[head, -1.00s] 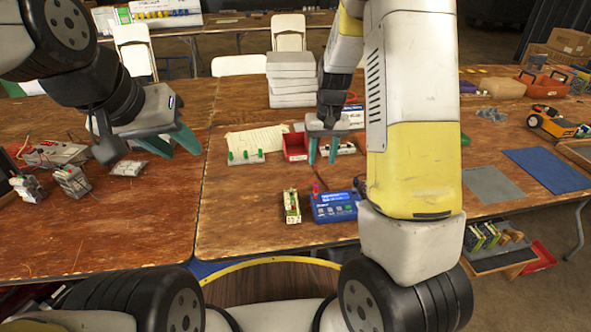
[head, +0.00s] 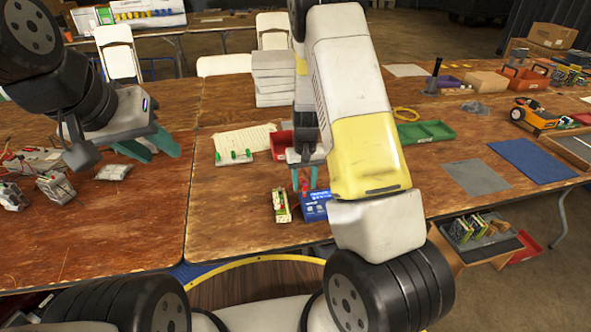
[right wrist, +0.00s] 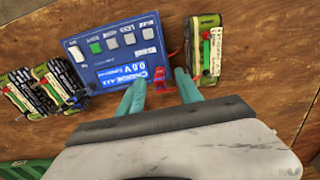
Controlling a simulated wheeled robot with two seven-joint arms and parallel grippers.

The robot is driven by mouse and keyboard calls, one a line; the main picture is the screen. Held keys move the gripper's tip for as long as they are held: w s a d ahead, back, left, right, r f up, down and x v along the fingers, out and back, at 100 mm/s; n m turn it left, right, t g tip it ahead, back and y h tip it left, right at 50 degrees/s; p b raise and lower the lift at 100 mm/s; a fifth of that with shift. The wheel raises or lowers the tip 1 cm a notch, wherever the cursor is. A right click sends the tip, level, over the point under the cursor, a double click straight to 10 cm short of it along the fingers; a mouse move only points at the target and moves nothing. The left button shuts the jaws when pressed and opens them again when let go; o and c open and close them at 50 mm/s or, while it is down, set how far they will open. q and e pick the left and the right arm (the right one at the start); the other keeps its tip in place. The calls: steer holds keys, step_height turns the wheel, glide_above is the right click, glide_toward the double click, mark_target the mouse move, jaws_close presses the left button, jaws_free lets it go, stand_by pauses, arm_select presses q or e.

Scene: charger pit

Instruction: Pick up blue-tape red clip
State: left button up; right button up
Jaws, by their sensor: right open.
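A small red clip (right wrist: 157,78) shows in the right wrist view beside the blue charger (right wrist: 112,52), between my fingertips. Blue tape on it is too small to make out. My right gripper (right wrist: 160,82) is open, its teal fingers on either side of the clip; I cannot tell whether they touch it. In the head view my right gripper (head: 304,180) points down just above the charger (head: 314,206), partly hidden by my arm. My left gripper (head: 148,148) is open and empty above the table at the left.
A green battery pack (head: 281,205) lies left of the charger; it also shows in the right wrist view (right wrist: 206,52). More packs (right wrist: 40,90) lie on the charger's other side. A red bin (head: 281,144), a board with green clips (head: 233,158) and a green tray (head: 425,131) stand behind.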

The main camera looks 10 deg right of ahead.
mark_target(304, 182)
steer(key=shift+c, duration=0.4)
jaws_close()
steer(key=shift+r, duration=0.8)
step_height(304, 182, up, 2)
steer(key=shift+s+r, duration=0.15)
steer(key=s+a, duration=0.1)
steer(key=s, duration=0.6)
steer(key=s+a+r, duration=0.1)
steer(key=s+a, duration=0.1)
steer(key=s, duration=0.6)
steer(key=shift+s+a, duration=0.2)
steer(key=shift+a, duration=0.1)
